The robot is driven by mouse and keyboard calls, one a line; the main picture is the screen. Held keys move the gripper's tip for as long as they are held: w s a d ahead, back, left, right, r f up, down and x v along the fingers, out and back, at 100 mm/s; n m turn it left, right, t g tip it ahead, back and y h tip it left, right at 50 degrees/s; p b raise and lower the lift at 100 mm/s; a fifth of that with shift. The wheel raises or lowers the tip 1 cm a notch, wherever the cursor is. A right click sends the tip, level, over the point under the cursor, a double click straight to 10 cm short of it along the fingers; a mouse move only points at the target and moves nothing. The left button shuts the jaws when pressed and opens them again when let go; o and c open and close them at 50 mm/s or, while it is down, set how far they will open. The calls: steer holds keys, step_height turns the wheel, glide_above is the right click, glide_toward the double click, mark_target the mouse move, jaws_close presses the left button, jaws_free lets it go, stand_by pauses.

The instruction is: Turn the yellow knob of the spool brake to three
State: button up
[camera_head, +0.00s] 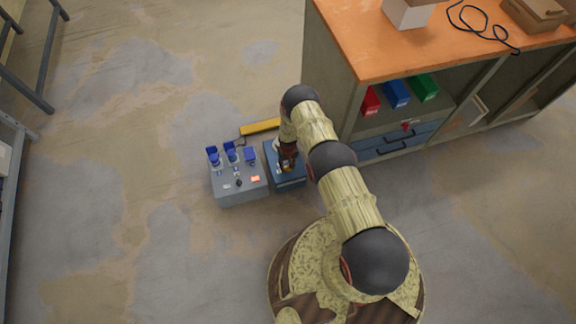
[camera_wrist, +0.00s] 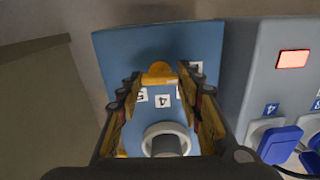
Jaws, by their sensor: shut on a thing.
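The spool brake is a blue box (camera_wrist: 110,50), also in the head view (camera_head: 291,183), beside a grey socket box. In the wrist view its yellow knob (camera_wrist: 158,73) sits between the two fingers of my gripper (camera_wrist: 160,86), which is shut on it. White number labels lie around the knob. One reads 4 (camera_wrist: 162,100); the others are tilted or partly covered by the fingers. A round white ring with a grey centre (camera_wrist: 166,140) is nearer the wrist. In the head view my gripper (camera_head: 287,163) is over the blue box and the knob is hidden.
The grey socket box (camera_head: 240,196) with blue lids and a lit red panel (camera_wrist: 293,59) stands close beside the blue box. A yellow bar (camera_head: 260,126) lies behind. An orange-topped cabinet (camera_head: 350,40) stands at the right. The floor to the left is mostly clear.

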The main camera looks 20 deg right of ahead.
steer(key=m, duration=0.4)
steer(key=shift+m, duration=2.2)
steer(key=o, duration=1)
steer(key=shift+o, duration=0.8)
steer(key=shift+r, duration=0.1)
step_height(320, 180, up, 12)
